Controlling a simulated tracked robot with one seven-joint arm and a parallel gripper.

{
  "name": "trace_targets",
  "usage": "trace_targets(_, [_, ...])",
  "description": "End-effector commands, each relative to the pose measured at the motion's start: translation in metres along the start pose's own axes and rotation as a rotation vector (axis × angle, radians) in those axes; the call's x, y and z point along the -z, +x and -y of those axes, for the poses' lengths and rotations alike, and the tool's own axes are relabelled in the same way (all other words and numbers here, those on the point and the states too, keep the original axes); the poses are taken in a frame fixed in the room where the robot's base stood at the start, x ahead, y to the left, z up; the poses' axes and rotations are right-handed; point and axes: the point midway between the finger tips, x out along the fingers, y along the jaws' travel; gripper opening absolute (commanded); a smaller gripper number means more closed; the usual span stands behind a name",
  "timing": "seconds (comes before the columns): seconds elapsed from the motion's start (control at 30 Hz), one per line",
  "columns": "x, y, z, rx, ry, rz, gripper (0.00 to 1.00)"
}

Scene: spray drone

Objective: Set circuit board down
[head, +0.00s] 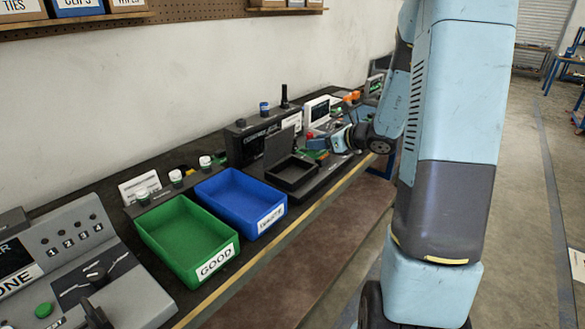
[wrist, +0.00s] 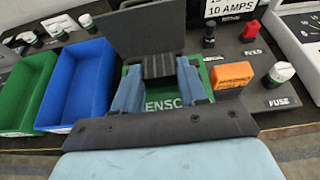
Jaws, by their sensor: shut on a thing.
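The green circuit board (wrist: 165,105) is in the wrist view, with white letters partly hidden by my gripper. My gripper (wrist: 159,74) is shut on it, its two blue fingers on either side of a ribbed dark block on the board. In the head view my gripper (head: 318,145) is at the right of a black open fixture (head: 292,172) with a raised lid (head: 279,146). A bit of green shows under the fingers there. The lid (wrist: 138,30) stands behind the board in the wrist view. Whether the board touches a surface below is hidden.
A green GOOD bin (head: 187,240) and a blue bin (head: 240,203) stand left of the fixture. An orange block (wrist: 232,77), a fuse (wrist: 281,73) and a red part (wrist: 251,29) sit right of the board. The wall is close behind the bench.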

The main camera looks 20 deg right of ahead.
Motion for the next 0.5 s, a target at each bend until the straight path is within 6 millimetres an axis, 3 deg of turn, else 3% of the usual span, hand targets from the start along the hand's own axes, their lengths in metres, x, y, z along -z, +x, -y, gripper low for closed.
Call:
trace_targets(0.17, [0.003,0.038,-0.010,-0.001,0.002,-0.001,0.10])
trace_targets(0.3, [0.017,0.063,-0.016,0.001,0.005,-0.001,0.10])
trace_targets(0.5, [0.032,0.089,-0.021,0.003,0.003,-0.001,0.10])
